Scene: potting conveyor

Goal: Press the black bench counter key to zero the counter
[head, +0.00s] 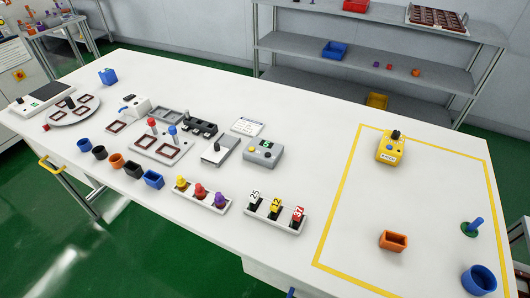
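The likely bench counter is a small grey box (264,153) near the middle of the white bench in the head view. Nothing touches the box. Neither my left nor my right gripper is in view.
A grey box with a dark knob (217,149) stands just left of the counter. A white card (248,127) lies behind it. Racks with coloured plugs (202,195) and numbered tags (275,215) stand in front. A yellow device (391,148) stands inside the yellow outline at right.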

